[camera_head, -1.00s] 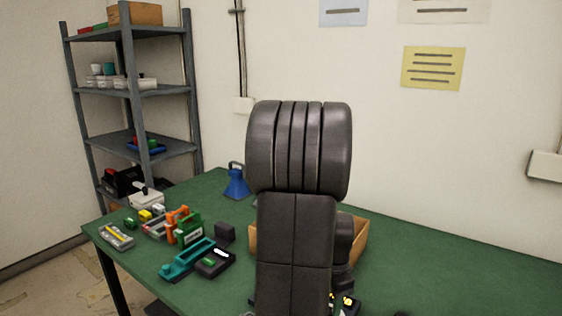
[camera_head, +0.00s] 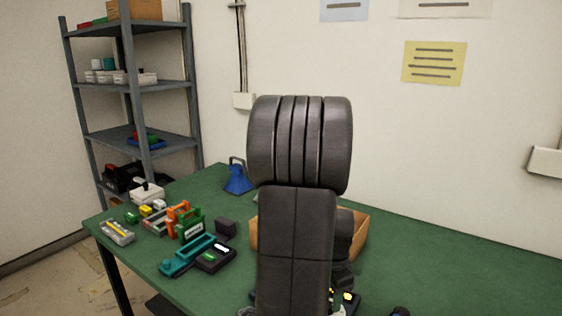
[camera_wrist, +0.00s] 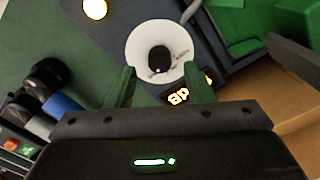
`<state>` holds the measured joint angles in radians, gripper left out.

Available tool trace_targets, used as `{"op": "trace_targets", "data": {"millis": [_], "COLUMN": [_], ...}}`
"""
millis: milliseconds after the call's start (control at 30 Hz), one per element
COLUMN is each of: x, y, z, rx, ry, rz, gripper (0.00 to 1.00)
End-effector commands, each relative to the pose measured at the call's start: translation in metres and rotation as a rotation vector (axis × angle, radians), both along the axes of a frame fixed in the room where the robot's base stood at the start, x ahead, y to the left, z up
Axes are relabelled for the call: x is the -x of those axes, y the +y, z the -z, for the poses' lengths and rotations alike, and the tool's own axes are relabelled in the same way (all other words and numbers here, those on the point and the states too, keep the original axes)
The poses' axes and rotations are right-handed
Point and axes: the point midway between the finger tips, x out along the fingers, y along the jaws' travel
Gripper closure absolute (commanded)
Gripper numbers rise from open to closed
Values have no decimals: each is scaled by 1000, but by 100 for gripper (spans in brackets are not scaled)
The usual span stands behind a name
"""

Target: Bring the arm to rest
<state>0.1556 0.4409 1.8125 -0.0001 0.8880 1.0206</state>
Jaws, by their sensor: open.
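My arm (camera_head: 296,220) stands upright in the middle of the head view and hides part of the green table behind it. My gripper (camera_wrist: 160,80) is hidden in the head view. In the wrist view its two green fingers are apart, with nothing held between them. Just beyond the fingertips is a white round dish-like piece (camera_wrist: 140,48) with a black knob-like part (camera_wrist: 159,60) at its middle. A dark device with a lit orange display (camera_wrist: 190,91) lies beside the right finger. I cannot tell whether the fingers touch the white piece.
A wooden box (camera_head: 361,240) stands behind my arm. Left on the table (camera_head: 450,262) are a teal tool (camera_head: 190,256), a green-and-orange item (camera_head: 189,224) and a blue item (camera_head: 238,178). A grey shelf (camera_head: 165,143) stands at back left. The table's right side looks clear.

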Motion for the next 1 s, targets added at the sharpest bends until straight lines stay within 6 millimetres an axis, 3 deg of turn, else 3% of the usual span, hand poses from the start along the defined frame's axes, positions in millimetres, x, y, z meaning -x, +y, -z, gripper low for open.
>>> {"op": "trace_targets", "data": {"millis": [533, 1000], "x": [-1, 1], "y": [0, 0], "z": [-112, -14], "rx": [1, -1], "ry": [-6, 6], "rz": [0, 0], "gripper": [52, 52]}}
